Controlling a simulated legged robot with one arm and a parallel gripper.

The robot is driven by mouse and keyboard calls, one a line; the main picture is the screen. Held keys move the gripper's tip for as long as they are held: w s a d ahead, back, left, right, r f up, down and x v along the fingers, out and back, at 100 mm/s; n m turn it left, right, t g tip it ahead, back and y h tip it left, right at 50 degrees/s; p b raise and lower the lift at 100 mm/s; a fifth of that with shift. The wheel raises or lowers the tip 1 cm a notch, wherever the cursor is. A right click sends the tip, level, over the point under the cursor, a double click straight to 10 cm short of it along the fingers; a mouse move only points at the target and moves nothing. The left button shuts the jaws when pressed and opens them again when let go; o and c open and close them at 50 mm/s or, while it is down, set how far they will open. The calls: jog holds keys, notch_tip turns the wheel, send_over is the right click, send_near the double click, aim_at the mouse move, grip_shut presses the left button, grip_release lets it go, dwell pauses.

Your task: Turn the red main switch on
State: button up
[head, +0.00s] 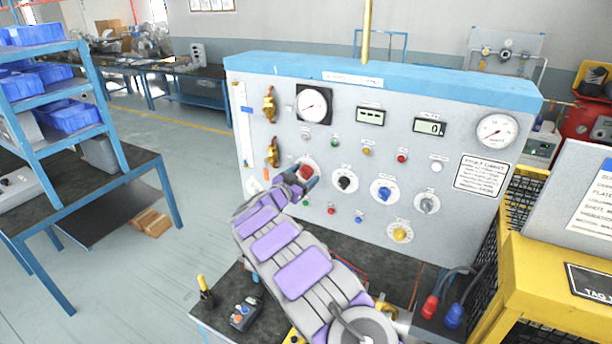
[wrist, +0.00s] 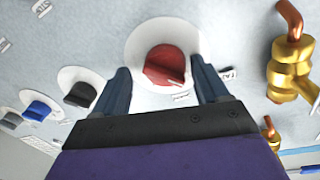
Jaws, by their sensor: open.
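The red main switch (head: 305,173) is a red rotary knob on a round white plate, on the left part of the grey panel (head: 330,227). In the wrist view the red knob (wrist: 165,66) shows between the two fingers. My gripper (head: 301,181) is at the panel in front of the knob. In the wrist view my gripper (wrist: 163,82) is open, with one dark finger on each side of the knob. I cannot tell whether the fingers touch it.
A black knob (head: 344,181), a blue knob (head: 384,193) and a grey knob (head: 427,204) sit to the right. Brass valves (head: 269,104) are mounted at the panel's left. A yellow cage (head: 560,265) stands at right. A blue shelf (head: 50,90) stands left.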

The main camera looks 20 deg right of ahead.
jog(key=shift+w+a+r, duration=0.1)
jog(key=shift+w+a, duration=0.05)
jog(key=shift+a, duration=0.4)
jog(key=shift+w+a+r, duration=0.1)
jog(key=shift+a, duration=0.45)
jog(key=shift+d+f, duration=0.15)
jog(key=shift+d, duration=1.1)
jog(key=shift+c, duration=1.3)
jog(key=shift+s+d, duration=0.1)
jog(key=shift+c, duration=0.6)
jog(key=shift+w+a+f, duration=0.1)
jog(key=shift+w+a, duration=0.1)
jog(key=shift+a, duration=0.2)
jog(key=c, duration=0.5)
jog(key=shift+s, duration=0.1)
jog(key=shift+c, duration=0.7)
